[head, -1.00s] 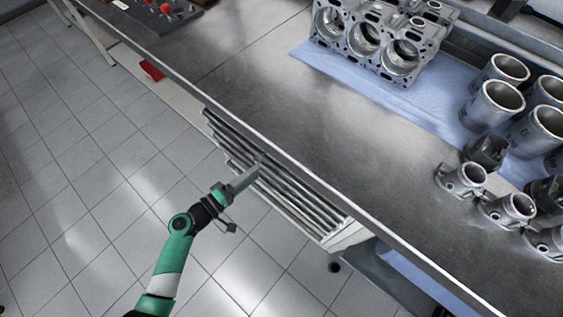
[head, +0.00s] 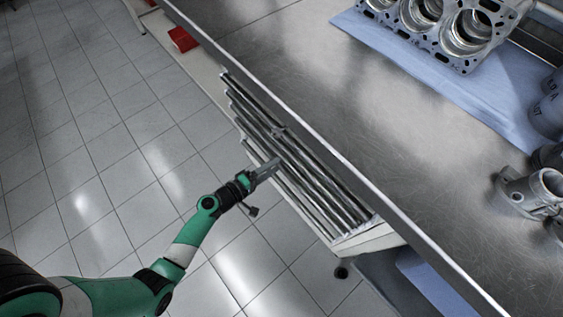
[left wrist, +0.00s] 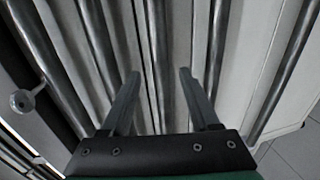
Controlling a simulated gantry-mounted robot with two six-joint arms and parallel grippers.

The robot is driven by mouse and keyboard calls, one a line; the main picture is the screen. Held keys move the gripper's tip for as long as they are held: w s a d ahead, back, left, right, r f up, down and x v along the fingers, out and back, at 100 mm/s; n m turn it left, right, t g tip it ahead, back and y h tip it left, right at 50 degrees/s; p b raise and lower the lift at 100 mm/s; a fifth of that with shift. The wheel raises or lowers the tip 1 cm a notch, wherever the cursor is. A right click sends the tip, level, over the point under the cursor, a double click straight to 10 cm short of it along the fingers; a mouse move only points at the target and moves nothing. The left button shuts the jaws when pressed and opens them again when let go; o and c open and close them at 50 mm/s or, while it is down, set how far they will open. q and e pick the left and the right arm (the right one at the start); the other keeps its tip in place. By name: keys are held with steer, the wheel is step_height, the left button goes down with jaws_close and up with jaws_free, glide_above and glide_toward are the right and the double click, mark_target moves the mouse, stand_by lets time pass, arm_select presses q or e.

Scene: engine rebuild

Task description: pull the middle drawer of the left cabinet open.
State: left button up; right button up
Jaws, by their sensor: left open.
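The left cabinet (head: 372,238) stands under the workbench, its white drawer fronts crossed by several long metal bar handles. My left gripper (head: 268,168) is at these handles, near the middle of their length. In the left wrist view the open fingers (left wrist: 160,74) point at the drawer fronts. One bar handle (left wrist: 156,40) runs between the fingers, with others on both sides. I cannot tell for sure which drawer this bar belongs to, nor whether a finger touches it. No drawer clearly stands out. My right gripper is not in view.
The steel workbench (head: 330,100) overhangs the cabinet. An engine block (head: 455,30) on blue cloth (head: 400,55) and metal parts stand on it. A small round knob (left wrist: 22,101) sticks out at left in the wrist view. A red object (head: 183,39) lies beyond. The tiled floor is clear.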

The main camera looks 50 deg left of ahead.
arm_select(q)
steer(key=shift+w+d+f+b, duration=0.1)
steer(key=shift+w+f+b, duration=0.1)
steer(key=shift+w, duration=0.75)
steer(key=shift+w+f+b, duration=0.15)
steer(key=shift+w+f, duration=0.05)
steer(key=shift+w, duration=0.75)
jaws_close()
